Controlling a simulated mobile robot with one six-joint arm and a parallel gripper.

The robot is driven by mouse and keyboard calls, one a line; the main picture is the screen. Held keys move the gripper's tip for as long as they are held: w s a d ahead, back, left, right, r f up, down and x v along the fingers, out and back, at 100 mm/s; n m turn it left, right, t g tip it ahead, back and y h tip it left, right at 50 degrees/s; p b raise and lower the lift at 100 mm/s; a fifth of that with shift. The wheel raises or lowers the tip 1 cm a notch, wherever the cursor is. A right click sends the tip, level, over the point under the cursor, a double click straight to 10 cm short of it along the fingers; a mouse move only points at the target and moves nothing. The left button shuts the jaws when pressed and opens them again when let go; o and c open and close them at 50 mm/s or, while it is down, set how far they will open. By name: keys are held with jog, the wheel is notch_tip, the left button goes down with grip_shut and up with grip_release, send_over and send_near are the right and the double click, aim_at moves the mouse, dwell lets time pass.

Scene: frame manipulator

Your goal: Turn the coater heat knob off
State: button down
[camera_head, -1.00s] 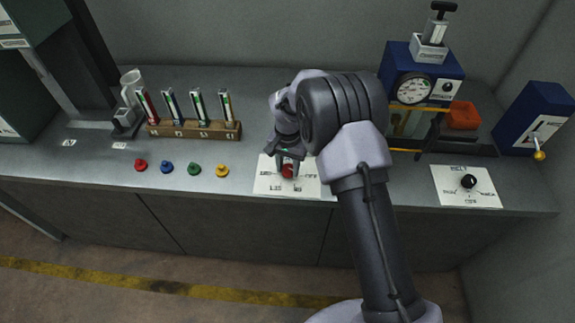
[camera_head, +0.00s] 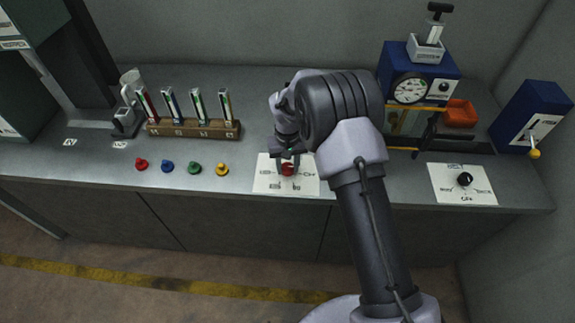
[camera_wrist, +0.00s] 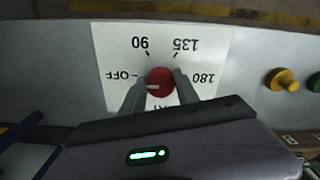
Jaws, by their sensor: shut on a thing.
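The red heat knob (camera_wrist: 160,80) sits on a white label plate (camera_wrist: 110,55) marked OFF, 90, 135 and 180, which appears upside down in the wrist view. The knob's white pointer line points left, toward the OFF mark. My gripper (camera_wrist: 157,85) has one finger on each side of the knob and is shut on it. In the head view, my gripper (camera_head: 288,165) reaches down onto the red knob (camera_head: 288,170) on its plate (camera_head: 265,183). Part of the plate's lower lettering is hidden by my gripper in the wrist view.
A second plate with a black knob (camera_head: 464,179) is at the right. Behind it stand a blue gauge machine (camera_head: 430,75) and a blue box with a yellow-tipped lever (camera_head: 534,153). Small coloured knobs, including a yellow one (camera_head: 222,169), and a wooden rack (camera_head: 190,130) are left.

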aim_at(288, 167)
dwell(0.4)
jog(key=c, duration=0.9)
grip_release()
notch_tip(288, 167, up, 18)
jog(key=p, duration=0.4)
jog(key=shift+f, duration=0.25)
